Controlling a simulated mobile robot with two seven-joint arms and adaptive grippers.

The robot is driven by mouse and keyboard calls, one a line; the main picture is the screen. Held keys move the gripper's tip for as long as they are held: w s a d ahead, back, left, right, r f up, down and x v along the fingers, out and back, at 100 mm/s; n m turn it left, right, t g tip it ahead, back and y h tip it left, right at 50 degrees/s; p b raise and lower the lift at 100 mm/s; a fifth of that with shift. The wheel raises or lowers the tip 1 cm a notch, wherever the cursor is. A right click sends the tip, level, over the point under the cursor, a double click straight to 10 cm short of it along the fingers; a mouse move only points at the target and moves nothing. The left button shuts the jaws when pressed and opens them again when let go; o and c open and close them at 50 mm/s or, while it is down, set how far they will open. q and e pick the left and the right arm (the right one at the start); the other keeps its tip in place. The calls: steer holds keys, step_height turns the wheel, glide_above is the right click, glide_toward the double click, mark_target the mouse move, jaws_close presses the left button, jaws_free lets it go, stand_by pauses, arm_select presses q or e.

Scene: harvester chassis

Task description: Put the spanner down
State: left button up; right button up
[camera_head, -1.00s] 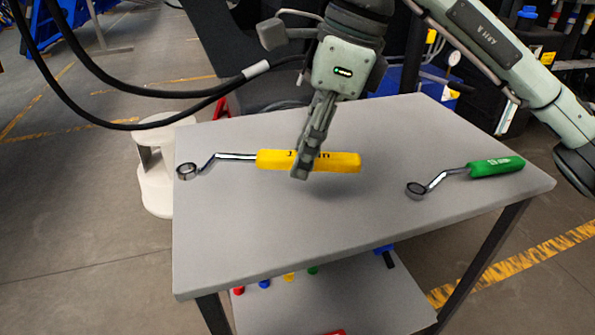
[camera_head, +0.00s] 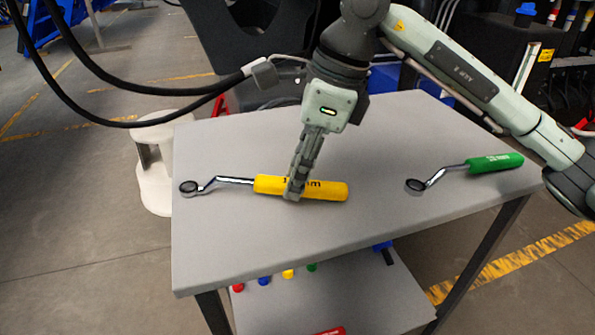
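The yellow-handled spanner (camera_head: 329,191) lies level, at or very near the grey table top (camera_head: 270,250). Its metal ring end points left, close to the table's left edge. My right gripper (camera_head: 295,190) points down over the handle, its fingers closed around the middle of it. The fingers hide part of the handle and its lettering. I cannot tell for certain whether the spanner touches the table. A green-handled spanner (camera_head: 495,163) lies on the right side of the table, apart from the gripper. My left gripper is not in view.
A lower shelf (camera_head: 370,300) under the table holds several small coloured items. A white stool (camera_head: 155,165) stands left of the table. Black cables hang at the upper left. The front and middle of the table top are clear.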

steer(key=shift+o, duration=1.4)
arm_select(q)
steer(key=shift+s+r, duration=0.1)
arm_select(e)
steer(key=shift+r, duration=0.3)
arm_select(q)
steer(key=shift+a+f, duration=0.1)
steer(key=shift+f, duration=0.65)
arm_select(e)
steer(key=v, duration=1.1)
steer(key=shift+r, duration=0.35)
steer(key=shift+s+d+f, duration=0.1)
steer(key=shift+s, duration=0.05)
